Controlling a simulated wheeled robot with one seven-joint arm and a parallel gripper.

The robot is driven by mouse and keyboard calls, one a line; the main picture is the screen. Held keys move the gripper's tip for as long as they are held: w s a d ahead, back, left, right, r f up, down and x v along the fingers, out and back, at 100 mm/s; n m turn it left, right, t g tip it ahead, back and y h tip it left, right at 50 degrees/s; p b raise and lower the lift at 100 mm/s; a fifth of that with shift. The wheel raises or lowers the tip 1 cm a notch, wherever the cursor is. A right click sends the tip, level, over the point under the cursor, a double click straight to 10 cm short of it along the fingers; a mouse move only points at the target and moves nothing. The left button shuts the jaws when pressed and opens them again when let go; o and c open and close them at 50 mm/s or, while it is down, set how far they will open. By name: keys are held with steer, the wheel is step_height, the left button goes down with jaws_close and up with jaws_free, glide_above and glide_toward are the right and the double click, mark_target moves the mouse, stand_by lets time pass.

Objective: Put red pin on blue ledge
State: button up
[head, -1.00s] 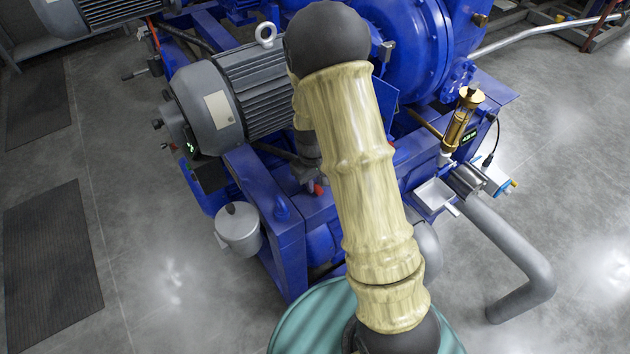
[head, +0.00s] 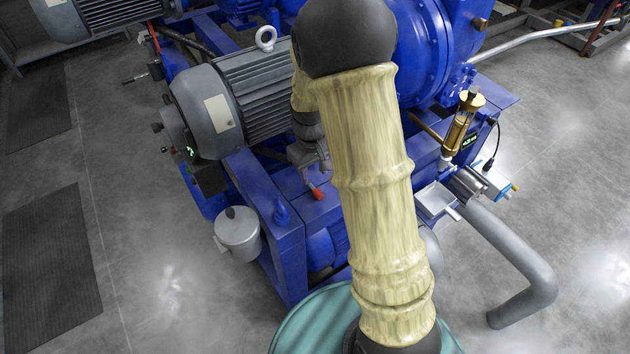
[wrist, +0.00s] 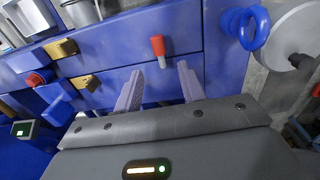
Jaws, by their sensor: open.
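The red pin (head: 314,192) has a red head and a short grey end. It rests on the blue ledge (head: 309,210) at the front of the machine. In the wrist view the pin (wrist: 157,46) lies just beyond my fingertips, between their lines, with its grey end toward me. The ledge's blue surface (wrist: 185,30) spreads around it. My gripper (wrist: 160,68) is open and empty, its two pale fingers apart and not touching the pin. In the head view the gripper (head: 318,158) is partly hidden behind my arm, just above the pin.
A blue lifting eye (wrist: 246,28) stands near the pin, with a grey lidded pot (head: 238,234) beyond it. A grey motor (head: 230,100) is at the left. Brass blocks (wrist: 86,83) and a red fitting (wrist: 38,78) sit left in the wrist view. Open floor lies at the left.

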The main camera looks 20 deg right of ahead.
step_height(320, 180, up, 5)
steer(key=shift+s+a+r, duration=0.1)
steer(key=shift+a+r, duration=0.05)
stand_by(0.5)
steer(key=s+r+m+t, duration=0.2)
steer(key=s+m, duration=0.1)
steer(key=s, duration=1.1)
steer(key=shift+d+m+y, duration=0.3)
steer(key=shift+d, duration=0.05)
